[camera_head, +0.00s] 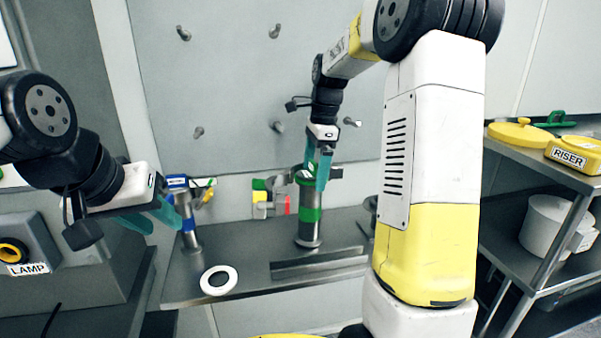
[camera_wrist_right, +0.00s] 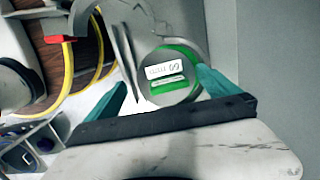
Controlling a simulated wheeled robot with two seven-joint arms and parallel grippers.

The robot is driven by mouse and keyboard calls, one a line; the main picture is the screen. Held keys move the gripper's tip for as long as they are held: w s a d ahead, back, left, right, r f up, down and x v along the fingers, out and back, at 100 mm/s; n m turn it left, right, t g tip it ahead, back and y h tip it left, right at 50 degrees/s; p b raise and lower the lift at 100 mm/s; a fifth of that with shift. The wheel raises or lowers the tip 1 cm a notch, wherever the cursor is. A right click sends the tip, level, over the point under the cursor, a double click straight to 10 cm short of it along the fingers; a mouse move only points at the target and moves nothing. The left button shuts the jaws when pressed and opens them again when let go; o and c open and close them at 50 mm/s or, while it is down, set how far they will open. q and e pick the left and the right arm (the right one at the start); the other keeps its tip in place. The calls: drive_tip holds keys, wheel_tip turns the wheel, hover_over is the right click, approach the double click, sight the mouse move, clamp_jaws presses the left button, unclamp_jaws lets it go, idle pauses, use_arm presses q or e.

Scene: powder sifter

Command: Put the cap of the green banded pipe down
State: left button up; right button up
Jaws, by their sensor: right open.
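The green banded pipe (camera_head: 309,215) stands upright on the metal bench, a grey cylinder with a green band. Its cap (camera_wrist_right: 172,73), a round grey disc with a green edge and a white label, shows between the fingers in the right wrist view; it appears to be at the pipe's top. My right gripper (camera_head: 317,170) points down at the pipe's top; its teal fingers also show apart in the wrist view (camera_wrist_right: 165,90). Whether they touch the cap I cannot tell. My left gripper (camera_head: 153,217) is open and empty, left of a blue banded pipe (camera_head: 189,229).
A white ring (camera_head: 218,280) lies near the bench's front edge (camera_head: 205,301). A low metal rail (camera_head: 318,264) lies right of it. Coloured fittings (camera_head: 270,199) hang behind the green banded pipe. A shelf at right holds a yellow lid (camera_head: 519,134) and a RISER box (camera_head: 572,155).

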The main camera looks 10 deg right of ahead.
wheel_tip(320, 180, up, 8)
drive_tip(key=d+r, duration=0.1)
drive_tip(key=s+a+r+n+t, duration=0.25)
drive_tip(key=s+n, duration=0.55)
drive_tip(key=s, duration=0.4)
drive_tip(key=s+a+f+n+t, duration=0.1)
drive_tip(key=s+f+n+t, duration=0.3)
drive_tip(key=s+n, duration=0.6)
drive_tip(key=shift+s+a+f+y, duration=0.3)
drive_tip(key=shift+s+a+f, duration=0.05)
drive_tip(key=shift+s+f, duration=0.65)
